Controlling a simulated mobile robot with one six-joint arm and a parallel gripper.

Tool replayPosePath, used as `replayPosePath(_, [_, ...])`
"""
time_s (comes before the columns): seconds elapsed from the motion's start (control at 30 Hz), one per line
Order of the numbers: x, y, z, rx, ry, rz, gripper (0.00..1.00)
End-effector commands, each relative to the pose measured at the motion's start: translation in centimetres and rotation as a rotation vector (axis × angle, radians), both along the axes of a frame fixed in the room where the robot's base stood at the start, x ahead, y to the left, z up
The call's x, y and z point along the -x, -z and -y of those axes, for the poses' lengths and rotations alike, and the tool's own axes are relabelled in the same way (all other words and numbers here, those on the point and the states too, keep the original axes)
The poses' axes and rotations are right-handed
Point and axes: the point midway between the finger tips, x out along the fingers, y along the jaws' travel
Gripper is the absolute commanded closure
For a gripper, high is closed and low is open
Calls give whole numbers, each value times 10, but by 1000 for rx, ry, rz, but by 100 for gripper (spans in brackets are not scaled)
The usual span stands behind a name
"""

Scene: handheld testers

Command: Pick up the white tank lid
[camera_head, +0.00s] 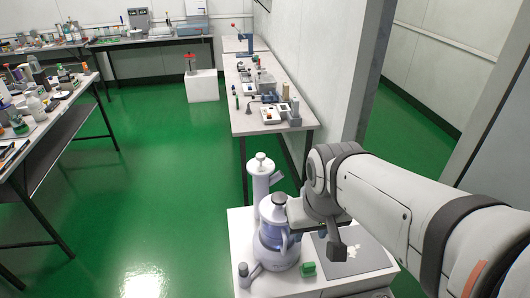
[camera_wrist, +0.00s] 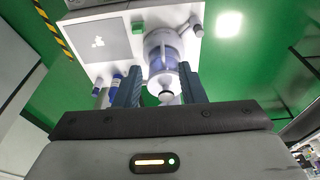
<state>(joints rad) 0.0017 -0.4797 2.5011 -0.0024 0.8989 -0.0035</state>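A white tank lid (camera_head: 274,211) with a dark knob sits on a clear bluish tank (camera_head: 275,235) on a white-topped stand. In the wrist view the tank (camera_wrist: 166,60) lies beyond my fingers, and a pale cone with a dark round tip, seemingly the lid (camera_wrist: 165,89), shows between them. My gripper (camera_wrist: 160,78) is open, with its two blue-grey fingers apart on either side of the lid in the picture. I cannot tell whether they touch it. In the head view my wrist is just right of the lid, and the fingertips are not clear.
A tall white column (camera_head: 262,185) with a rounded top stands close behind the tank. A small green block (camera_head: 308,269) and a grey plate (camera_head: 348,252) lie on the white stand (camera_head: 240,225). A bench (camera_head: 247,120) with instruments stands behind, along the wall.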

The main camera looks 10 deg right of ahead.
Motion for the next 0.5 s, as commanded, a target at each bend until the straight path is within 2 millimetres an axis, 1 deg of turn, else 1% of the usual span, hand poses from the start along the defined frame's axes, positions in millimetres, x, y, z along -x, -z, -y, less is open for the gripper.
replayPosePath(0.23, [0, 0, 0, 0, -1, 0, 63])
replayPosePath(0.37, [-5, -1, 0, 2, -7, -5, 52])
replayPosePath(0.43, [-15, -1, 0, 4, -18, -14, 46])
replayPosePath(0.5, [-32, -2, 10, 7, -46, -28, 41])
